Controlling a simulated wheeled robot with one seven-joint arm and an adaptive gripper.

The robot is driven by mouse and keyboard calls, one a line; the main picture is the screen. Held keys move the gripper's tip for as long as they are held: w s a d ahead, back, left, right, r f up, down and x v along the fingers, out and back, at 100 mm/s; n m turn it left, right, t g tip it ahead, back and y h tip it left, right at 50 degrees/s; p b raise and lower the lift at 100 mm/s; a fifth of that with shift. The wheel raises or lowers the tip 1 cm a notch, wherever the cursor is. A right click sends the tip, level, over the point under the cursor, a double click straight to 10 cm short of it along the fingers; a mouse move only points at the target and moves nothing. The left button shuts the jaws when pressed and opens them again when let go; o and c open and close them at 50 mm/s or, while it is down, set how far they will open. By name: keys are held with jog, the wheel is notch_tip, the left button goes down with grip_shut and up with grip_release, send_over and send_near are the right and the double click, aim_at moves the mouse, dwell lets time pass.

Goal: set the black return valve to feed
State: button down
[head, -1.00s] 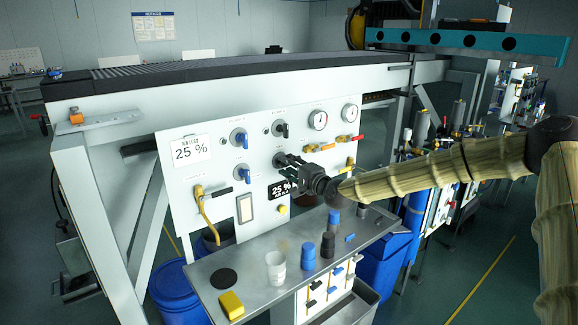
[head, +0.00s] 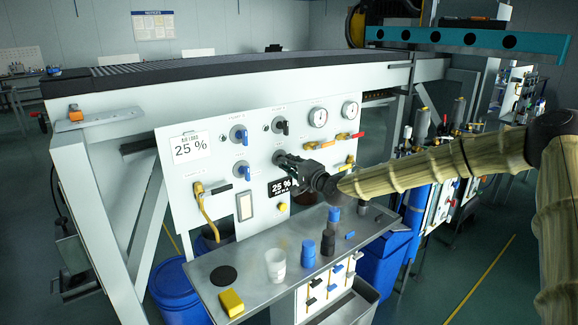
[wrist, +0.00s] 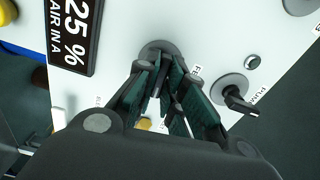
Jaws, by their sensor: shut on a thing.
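The black return valve shows by its round grey base on the white panel in the wrist view (wrist: 158,49) and as a dark knob in the head view (head: 279,157). My gripper (head: 287,161) reaches the panel from the right. In the wrist view its green-lined fingers (wrist: 172,88) are closed around the valve's handle. The handle is mostly hidden between the fingers, so its exact angle cannot be told. A partly covered label beginning "FE" (wrist: 195,75) is printed right of the valve.
A black-handled pump valve (wrist: 238,98) sits close right of my fingers. The "25 %" display (wrist: 74,32) is at left. A shelf below holds a white cup (head: 275,266), blue pieces and a yellow sponge (head: 231,302).

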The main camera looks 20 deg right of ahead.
jog(key=shift+f+n+b, duration=0.1)
jog(key=shift+n+b, duration=4.2)
jog(key=shift+n, duration=4.1)
jog(key=c, duration=1.5)
grip_release()
jog(key=v, duration=1.2)
